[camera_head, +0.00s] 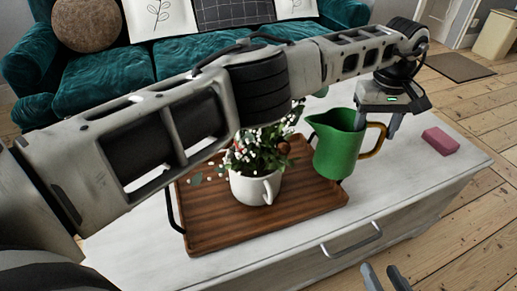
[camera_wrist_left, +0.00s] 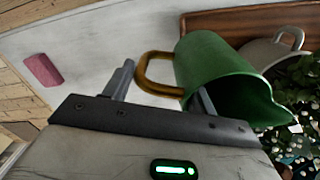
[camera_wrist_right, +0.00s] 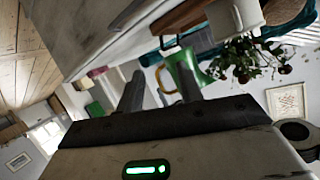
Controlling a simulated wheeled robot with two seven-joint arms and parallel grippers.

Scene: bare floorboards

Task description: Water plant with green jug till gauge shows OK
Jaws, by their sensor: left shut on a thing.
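The green jug (camera_head: 336,150) with its yellow-brown handle (camera_head: 376,141) is at the right end of the wooden tray, its spout towards the plant. My left gripper (camera_head: 374,120) is shut on the jug's handle side, one finger at the rim, as the left wrist view (camera_wrist_left: 160,92) also shows. I cannot tell whether the jug is lifted or tilted. The plant (camera_head: 262,150), with white flowers, grows in a white pot (camera_head: 256,188) with a handle, partly behind my left arm. I see no readable gauge. My right gripper (camera_head: 386,280) is open and empty at the front.
The wooden tray (camera_head: 215,235) with dark handles lies on a white table (camera_head: 420,180) with a drawer handle (camera_head: 352,240). A pink block (camera_head: 440,141) lies right of the jug. A teal sofa (camera_head: 110,75) stands behind. The table's right end is mostly clear.

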